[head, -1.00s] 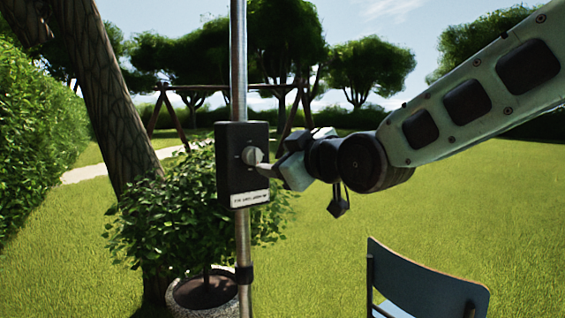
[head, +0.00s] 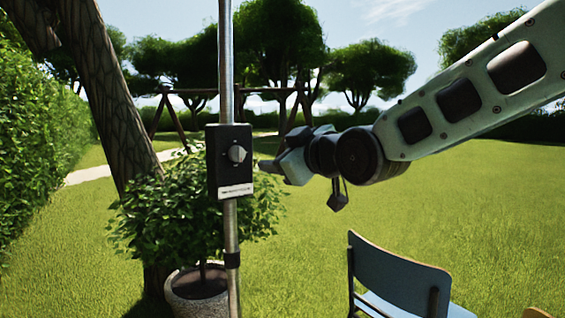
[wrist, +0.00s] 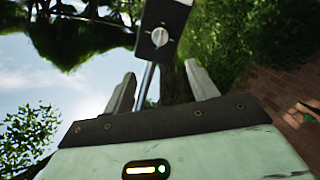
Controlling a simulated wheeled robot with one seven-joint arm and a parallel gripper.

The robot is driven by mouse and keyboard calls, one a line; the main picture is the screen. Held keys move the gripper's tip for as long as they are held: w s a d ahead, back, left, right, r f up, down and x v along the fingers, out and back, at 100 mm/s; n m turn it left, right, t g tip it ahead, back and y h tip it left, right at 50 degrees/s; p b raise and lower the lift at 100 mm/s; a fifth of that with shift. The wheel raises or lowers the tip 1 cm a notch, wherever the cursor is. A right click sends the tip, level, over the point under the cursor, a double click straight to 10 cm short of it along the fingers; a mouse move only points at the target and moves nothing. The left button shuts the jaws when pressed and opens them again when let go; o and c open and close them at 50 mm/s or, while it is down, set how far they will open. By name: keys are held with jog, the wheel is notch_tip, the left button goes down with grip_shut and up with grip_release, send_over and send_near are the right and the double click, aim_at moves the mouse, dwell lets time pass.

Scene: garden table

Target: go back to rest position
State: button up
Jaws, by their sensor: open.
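My gripper (head: 264,166) is to the right of a black control box (head: 229,177) on a metal pole (head: 232,240) in the head view. The box has a round grey knob (head: 237,154) and a white label below it. A gap shows between the fingertips and the knob. In the wrist view my gripper's two fingers (wrist: 162,83) stand apart with nothing between them but background. The box (wrist: 158,48) and its knob (wrist: 158,37) show beyond the fingertips there.
A potted bush (head: 196,285) stands behind the pole, beside a leaning tree trunk (head: 105,95). A blue chair (head: 400,272) is at the lower right, below my arm. Open lawn (head: 470,220) lies to the right. A hedge (head: 40,130) is at the left.

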jog(key=s+d+f+m+g+h, duration=0.25)
jog(key=s+d+f+g, duration=0.2)
jog(key=s+f, duration=0.55)
jog(key=s+d+f+m+g+h, duration=0.1)
jog(key=s+d+f+g+h, duration=0.3)
jog(key=s+f, duration=0.55)
jog(key=s+d+f+m+g+h, duration=0.2)
jog(key=s+d+f+g, duration=0.4)
jog(key=s, duration=0.7)
notch_tip(320, 180, up, 13)
jog(key=p, duration=1.4)
jog(key=shift+s+t+p, duration=0.4)
jog(key=shift+s+t, duration=0.05)
jog(key=shift+h, duration=0.25)
